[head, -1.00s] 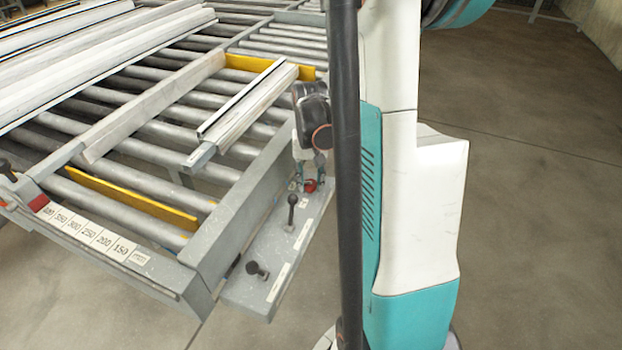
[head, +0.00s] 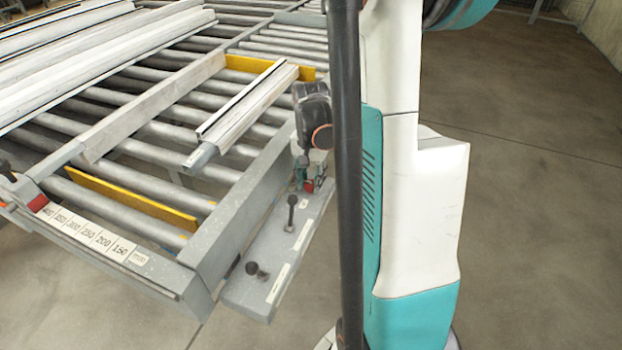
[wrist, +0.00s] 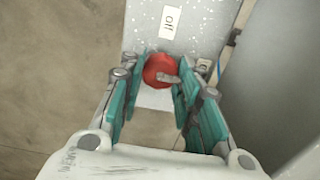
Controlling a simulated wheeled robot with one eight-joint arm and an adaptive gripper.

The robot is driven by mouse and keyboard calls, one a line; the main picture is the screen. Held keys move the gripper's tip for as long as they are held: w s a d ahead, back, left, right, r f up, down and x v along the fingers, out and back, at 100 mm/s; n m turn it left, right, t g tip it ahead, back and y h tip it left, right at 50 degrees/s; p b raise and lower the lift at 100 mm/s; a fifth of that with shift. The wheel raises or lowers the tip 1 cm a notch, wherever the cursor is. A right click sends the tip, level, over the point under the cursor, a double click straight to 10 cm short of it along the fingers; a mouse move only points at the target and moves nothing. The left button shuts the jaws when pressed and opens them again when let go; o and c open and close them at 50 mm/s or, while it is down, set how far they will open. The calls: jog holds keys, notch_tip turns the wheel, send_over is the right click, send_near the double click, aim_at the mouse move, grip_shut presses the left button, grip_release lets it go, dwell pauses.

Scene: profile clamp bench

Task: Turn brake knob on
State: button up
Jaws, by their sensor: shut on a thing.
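The red round brake knob (wrist: 158,66) with a small grey pointer or bar shows in the wrist view, on a light grey panel. My gripper (wrist: 160,84) has its teal-padded fingers on either side of the knob and is shut on it. A white label (wrist: 171,20) beyond the knob carries short dark lettering that appears to read "off". In the head view the red knob (head: 309,186) is small and partly hidden by my gripper at the far end of the side panel (head: 258,262).
A roller bench (head: 180,130) with a clamped profile (head: 240,115) lies left. Long profiles (head: 90,55) lie behind. The floor right is clear.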

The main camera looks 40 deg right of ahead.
aim_at(309, 182)
jog(key=shift+w+a, duration=0.1)
jog(key=shift+w, duration=0.05)
jog(key=o, duration=1.2)
jog(key=shift+w+a, duration=0.1)
jog(key=shift+r, duration=0.5)
notch_tip(309, 182, up, 11)
